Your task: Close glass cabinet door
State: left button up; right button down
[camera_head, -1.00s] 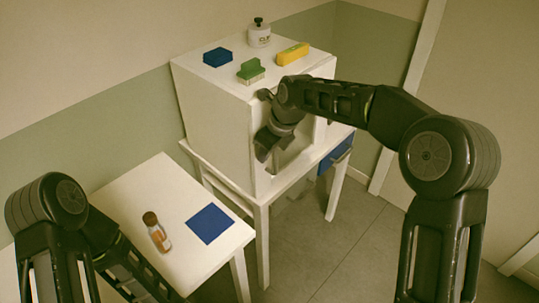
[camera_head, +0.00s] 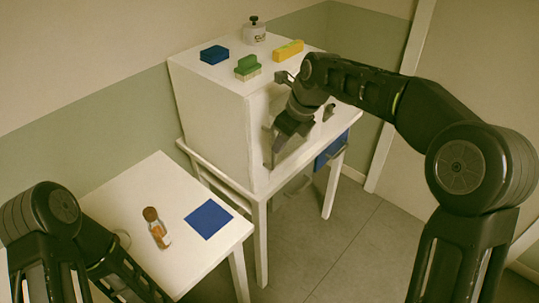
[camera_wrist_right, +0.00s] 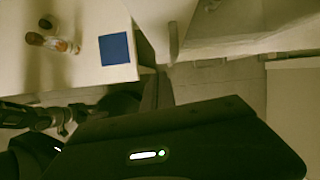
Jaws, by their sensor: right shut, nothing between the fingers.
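The white cabinet (camera_head: 215,120) stands on a white table in the head view. Its glass door (camera_head: 262,118) is at the front and looks flush or nearly flush with the cabinet; my right arm covers much of it, so any small gap cannot be told. A small dark handle (camera_head: 328,112) shows toward the front's right side. My right gripper (camera_head: 277,148) is shut and empty, low at the front's left part; whether it touches the door cannot be told. My left arm is at the lower left, its gripper out of view.
A blue box (camera_head: 214,55), green brush (camera_head: 247,67), yellow block (camera_head: 288,50) and white bottle (camera_head: 254,32) stand on the cabinet. A low white table (camera_head: 165,190) holds a brown-capped bottle (camera_head: 157,228) and blue square (camera_head: 209,219).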

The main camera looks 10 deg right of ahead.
jog(key=v, duration=0.4)
jog(key=shift+s+r, duration=0.2)
jog(key=shift+s, duration=0.05)
jog(key=s+a+f+n+g, duration=0.1)
jog(key=s+a+f+n, duration=0.2)
jog(key=f, duration=0.8)
jog(key=s+f+n, duration=0.4)
jog(key=f+n, duration=0.2)
jog(key=f, duration=0.4)
jog(key=s+a+f+n+g, duration=0.1)
jog(key=s+a+f+n, duration=0.2)
jog(key=f, duration=0.8)
jog(key=s+f+n, duration=0.5)
jog(key=s+n, duration=0.1)
jog(key=s, duration=0.5)
jog(key=s+f+n+y, duration=0.1)
jog(key=s+f+n, duration=0.5)
jog(key=s, duration=0.5)
jog(key=shift+f+n, duration=0.15)
jog(key=shift+n, duration=0.45)
jog(key=shift+a, duration=0.1)
